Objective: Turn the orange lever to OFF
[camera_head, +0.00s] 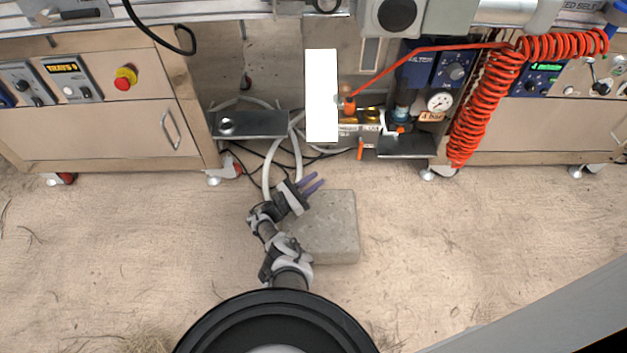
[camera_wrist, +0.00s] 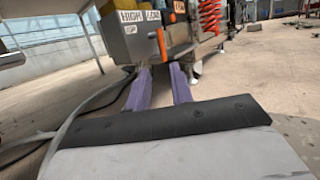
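The orange lever (camera_head: 361,148) points roughly straight down below the air-valve assembly at the machine's middle. It also shows in the wrist view (camera_wrist: 162,46), upright in front of a grey box (camera_wrist: 140,40) with a sign reading HIGH and another word I cannot read surely. No OFF mark is legible. My gripper (camera_head: 316,183) has two purple fingers, apart with nothing between them. It is low over the floor, in front of and to the left of the lever, not touching it. In the wrist view the gap between the fingertips (camera_wrist: 160,72) lies below the lever.
A concrete block (camera_head: 335,235) lies on the floor beside my arm. A red coiled hose (camera_head: 485,105) hangs right of the gauge (camera_head: 440,101). A blank white panel (camera_head: 321,95) stands left of the valve. Grey hoses (camera_head: 268,172) and cables run along the floor near my gripper.

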